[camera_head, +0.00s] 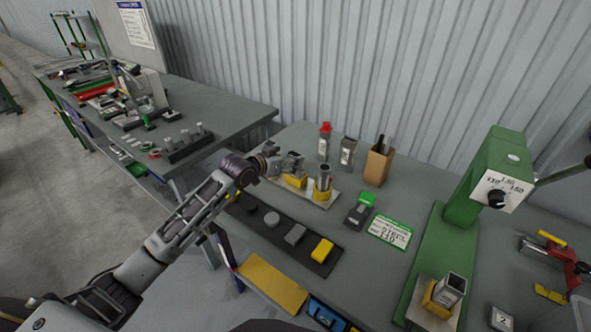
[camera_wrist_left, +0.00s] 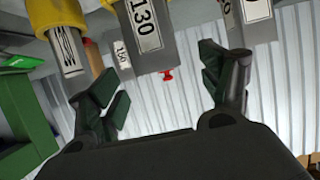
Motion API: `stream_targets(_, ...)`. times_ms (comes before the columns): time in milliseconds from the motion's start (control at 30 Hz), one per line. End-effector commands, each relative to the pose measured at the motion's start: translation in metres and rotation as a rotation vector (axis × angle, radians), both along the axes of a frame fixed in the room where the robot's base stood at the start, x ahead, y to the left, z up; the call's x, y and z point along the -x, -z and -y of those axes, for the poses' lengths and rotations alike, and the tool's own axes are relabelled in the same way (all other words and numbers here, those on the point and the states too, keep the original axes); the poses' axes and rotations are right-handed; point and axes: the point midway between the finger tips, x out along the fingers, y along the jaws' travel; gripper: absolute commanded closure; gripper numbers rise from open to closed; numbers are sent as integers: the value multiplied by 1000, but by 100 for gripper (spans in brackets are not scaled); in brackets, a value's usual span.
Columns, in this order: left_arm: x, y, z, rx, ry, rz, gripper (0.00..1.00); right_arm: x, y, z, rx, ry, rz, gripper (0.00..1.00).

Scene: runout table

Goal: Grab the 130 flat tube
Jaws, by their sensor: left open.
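The grey flat tube with the white "130" label (camera_wrist_left: 146,26) hangs in from the top middle of the left wrist view, which looks upside down. In the head view, a grey flat tube (camera_head: 293,165) stands in a yellow holder beside my left gripper, partly hidden; its label is not readable there. My left gripper (camera_head: 274,161) reaches in from the left. My right gripper is not in view.
A round tube (camera_head: 324,178) stands in a yellow holder on the same plate. A red-capped bottle (camera_head: 325,141), a grey labelled can (camera_head: 347,151) and a brown box (camera_head: 377,166) stand behind. A black strip (camera_head: 323,267) with several pieces lies in front. A green press (camera_head: 440,240) stands right.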

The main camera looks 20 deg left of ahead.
Motion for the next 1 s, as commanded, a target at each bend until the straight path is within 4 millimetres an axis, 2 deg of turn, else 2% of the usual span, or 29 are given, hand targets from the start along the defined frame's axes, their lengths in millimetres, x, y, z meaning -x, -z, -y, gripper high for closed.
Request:
stream_targets(333, -14, 4, 8, 2, 0, 2, 21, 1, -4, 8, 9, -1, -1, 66)
stream_targets(700, -39, 16, 18, 0, -1, 1, 21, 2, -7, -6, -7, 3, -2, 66)
stream_targets(1000, -44, 20, 20, -1, 0, 0, 21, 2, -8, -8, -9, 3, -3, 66)
